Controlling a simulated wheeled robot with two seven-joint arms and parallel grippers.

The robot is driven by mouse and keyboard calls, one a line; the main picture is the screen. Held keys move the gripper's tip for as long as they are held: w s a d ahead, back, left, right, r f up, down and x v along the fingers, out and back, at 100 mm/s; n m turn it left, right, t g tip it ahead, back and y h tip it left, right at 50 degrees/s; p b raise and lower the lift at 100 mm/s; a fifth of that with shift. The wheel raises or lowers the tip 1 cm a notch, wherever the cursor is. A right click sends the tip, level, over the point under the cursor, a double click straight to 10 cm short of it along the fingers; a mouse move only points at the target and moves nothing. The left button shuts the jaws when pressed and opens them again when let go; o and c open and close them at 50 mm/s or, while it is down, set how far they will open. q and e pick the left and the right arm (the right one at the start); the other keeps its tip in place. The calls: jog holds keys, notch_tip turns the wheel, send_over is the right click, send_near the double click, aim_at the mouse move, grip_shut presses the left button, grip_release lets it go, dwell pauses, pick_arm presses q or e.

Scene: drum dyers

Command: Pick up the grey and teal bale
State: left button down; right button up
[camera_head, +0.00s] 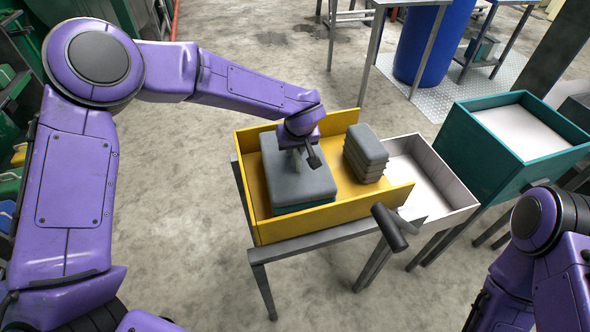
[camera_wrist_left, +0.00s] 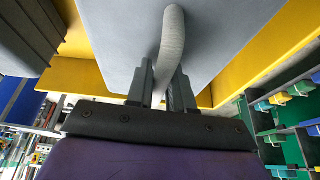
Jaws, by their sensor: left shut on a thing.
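The grey and teal bale (camera_head: 290,178) is a grey block with a teal lower part, in the left half of the yellow tray (camera_head: 341,214). My left gripper (camera_head: 299,151) comes down over its top. In the left wrist view, the gripper (camera_wrist_left: 161,84) is shut on a pale grey curved strap on the grey top of the bale (camera_wrist_left: 119,35). The bale's underside is hidden, so I cannot tell whether it touches the tray floor. My right arm shows at the right edge, but its gripper is out of view.
A stack of grey slabs (camera_head: 366,153) stands in the right of the yellow tray. A white-lined tray (camera_head: 461,205) and a teal box (camera_head: 494,154) stand to the right. A dark cylinder (camera_head: 388,228) juts out at the tray's front. A blue drum (camera_head: 432,42) stands behind.

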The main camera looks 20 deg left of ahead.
pick_arm(q)
jog(key=shift+r, duration=0.1)
jog(key=shift+w+r, duration=0.25)
jog(key=shift+r, duration=0.05)
notch_tip(320, 180, up, 9)
jog(key=shift+s+f, duration=0.1)
jog(key=shift+s, duration=0.05)
notch_tip(320, 180, up, 13)
jog(key=p, duration=1.3)
jog(key=shift+f, duration=0.15)
